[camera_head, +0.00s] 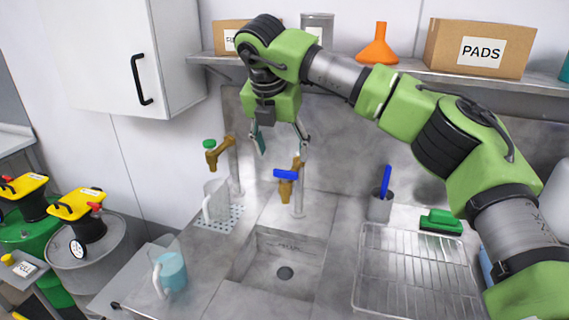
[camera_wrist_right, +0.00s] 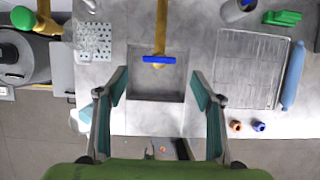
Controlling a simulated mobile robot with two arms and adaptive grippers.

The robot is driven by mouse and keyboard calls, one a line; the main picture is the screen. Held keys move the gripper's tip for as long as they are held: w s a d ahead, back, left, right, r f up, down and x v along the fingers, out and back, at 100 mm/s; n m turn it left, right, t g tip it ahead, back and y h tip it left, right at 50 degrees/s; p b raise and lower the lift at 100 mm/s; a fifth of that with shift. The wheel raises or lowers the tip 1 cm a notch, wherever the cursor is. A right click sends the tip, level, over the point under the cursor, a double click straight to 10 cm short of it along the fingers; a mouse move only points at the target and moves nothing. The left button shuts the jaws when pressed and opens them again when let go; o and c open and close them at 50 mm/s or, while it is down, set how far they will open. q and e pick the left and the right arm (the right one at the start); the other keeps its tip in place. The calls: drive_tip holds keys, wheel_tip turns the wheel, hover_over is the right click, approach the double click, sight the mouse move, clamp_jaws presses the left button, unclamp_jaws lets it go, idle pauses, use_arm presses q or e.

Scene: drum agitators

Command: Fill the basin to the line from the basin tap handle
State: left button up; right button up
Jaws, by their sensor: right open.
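The basin tap (camera_head: 286,189) is brass with a blue bar handle (camera_head: 286,174), which lies crosswise; the handle also shows in the wrist view (camera_wrist_right: 159,59). The basin (camera_head: 250,262) is a square steel sink below it, with a dark drain (camera_head: 285,273) and faint marking on its back wall (camera_head: 288,246). I see no water in it and no stream from the tap. My right gripper (camera_head: 282,147) is open and empty, pointing down above the tap handle. In the wrist view the handle lies beyond the open fingers (camera_wrist_right: 160,80), between their lines. My left gripper is not visible.
A green-handled brass tap (camera_head: 215,152) stands left, above a clear jug (camera_head: 216,200) on a drain grid. A jug of blue liquid (camera_head: 170,272) stands at front left. A wire rack (camera_head: 400,265) and a brush holder (camera_head: 380,205) are right. A shelf (camera_head: 420,72) runs behind.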

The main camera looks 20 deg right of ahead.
sight(285, 171)
drive_tip(key=p+x, duration=0.2)
drive_tip(key=x, duration=0.5)
drive_tip(key=shift+f, duration=0.25)
drive_tip(key=c, duration=1.1)
